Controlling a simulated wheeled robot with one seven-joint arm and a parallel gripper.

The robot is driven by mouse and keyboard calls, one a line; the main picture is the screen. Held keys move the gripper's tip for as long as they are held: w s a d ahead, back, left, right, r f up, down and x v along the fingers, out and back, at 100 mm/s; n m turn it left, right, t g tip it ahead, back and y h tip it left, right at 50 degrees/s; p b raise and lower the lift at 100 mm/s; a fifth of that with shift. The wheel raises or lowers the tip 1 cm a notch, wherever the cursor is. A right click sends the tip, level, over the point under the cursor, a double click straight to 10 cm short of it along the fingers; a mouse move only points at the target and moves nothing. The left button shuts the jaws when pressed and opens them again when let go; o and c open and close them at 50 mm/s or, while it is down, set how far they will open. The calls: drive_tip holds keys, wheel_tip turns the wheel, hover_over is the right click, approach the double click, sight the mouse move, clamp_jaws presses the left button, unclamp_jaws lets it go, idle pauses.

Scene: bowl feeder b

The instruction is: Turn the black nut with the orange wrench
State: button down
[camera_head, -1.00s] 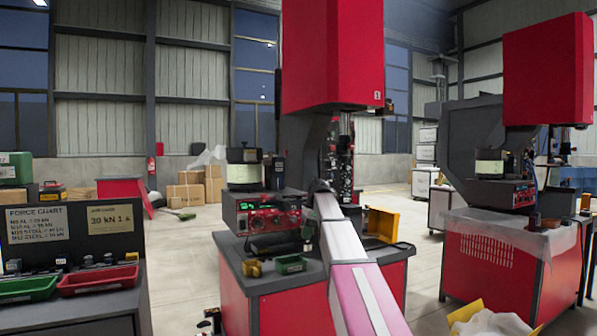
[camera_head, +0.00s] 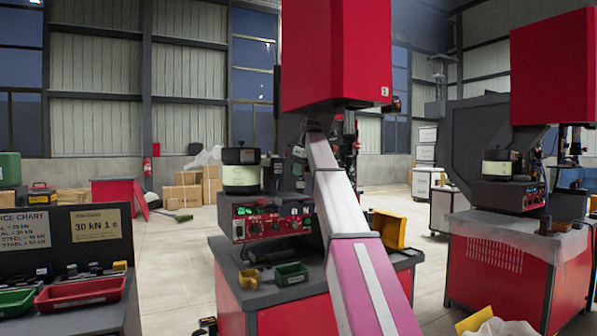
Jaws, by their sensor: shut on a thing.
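My arm (camera_head: 352,235) reaches from the bottom edge up to the red machine in the middle. Its far end is beside the machine's grey column, just under the red head (camera_head: 336,55). The fingers of my gripper cannot be made out there, and what they hold is hidden. I cannot pick out the orange wrench or the black nut. A bowl feeder (camera_head: 241,178) with a black top and pale band stands left of my arm, on a red control box (camera_head: 262,222).
The machine's bench holds a green bin (camera_head: 291,274), a small yellow object (camera_head: 249,277) and a yellow bin (camera_head: 388,230). A dark bench at left has a red tray (camera_head: 82,293) and a green tray (camera_head: 16,302). A second red machine (camera_head: 552,70) stands right.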

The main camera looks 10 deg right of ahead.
sight(300, 181)
idle(0.4)
drive_tip(key=shift+f, duration=2.15)
drive_tip(key=shift+f, duration=1)
idle(0.5)
drive_tip(key=shift+w+m+t+h, duration=0.1)
drive_tip(key=shift+m+t+h, duration=0.2)
drive_tip(key=shift+m, duration=0.9)
drive_tip(key=shift+n, duration=0.6)
drive_tip(key=shift+r, duration=0.2)
